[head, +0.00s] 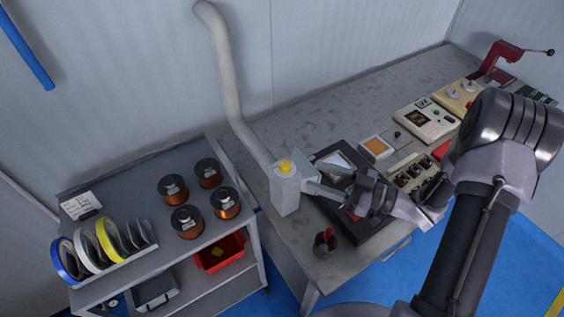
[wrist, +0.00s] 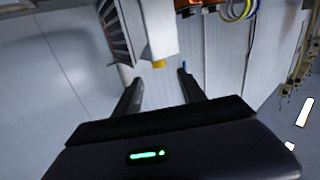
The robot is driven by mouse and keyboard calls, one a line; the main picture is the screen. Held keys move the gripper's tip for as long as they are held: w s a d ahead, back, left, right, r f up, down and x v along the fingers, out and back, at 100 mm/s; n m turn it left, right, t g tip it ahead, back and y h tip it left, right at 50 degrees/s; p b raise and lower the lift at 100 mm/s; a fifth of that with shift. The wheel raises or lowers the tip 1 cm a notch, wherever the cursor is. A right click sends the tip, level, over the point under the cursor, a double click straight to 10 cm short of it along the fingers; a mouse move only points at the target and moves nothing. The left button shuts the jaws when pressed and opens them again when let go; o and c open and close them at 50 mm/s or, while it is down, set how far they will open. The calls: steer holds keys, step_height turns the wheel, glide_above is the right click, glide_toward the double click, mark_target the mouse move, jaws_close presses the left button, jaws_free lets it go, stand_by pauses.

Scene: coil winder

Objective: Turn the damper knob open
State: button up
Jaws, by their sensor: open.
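The yellow damper knob (head: 285,166) sits on top of a pale box (head: 286,192) at the lower end of a grey duct pipe. The knob (wrist: 158,63) also shows in the wrist view, on the end of the pale box (wrist: 150,28). My gripper (head: 312,188) is just right of the box in the head view, its fingers pointing left toward it. In the wrist view my gripper (wrist: 158,75) is open and empty. The knob is beyond the fingertips, roughly between them, with a gap left. I cannot tell the knob's turn position.
The grey duct (head: 226,75) rises along the wall behind the box. A workbench (head: 300,115) holds a black mat, boxes with controls and a red hand press (head: 503,58). A shelf cart (head: 145,215) with copper wire spools and tape rolls stands to the left.

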mark_target(290, 166)
steer(key=b+x, duration=0.1)
steer(key=x, duration=0.9)
steer(key=shift+b, duration=0.3)
jaws_close()
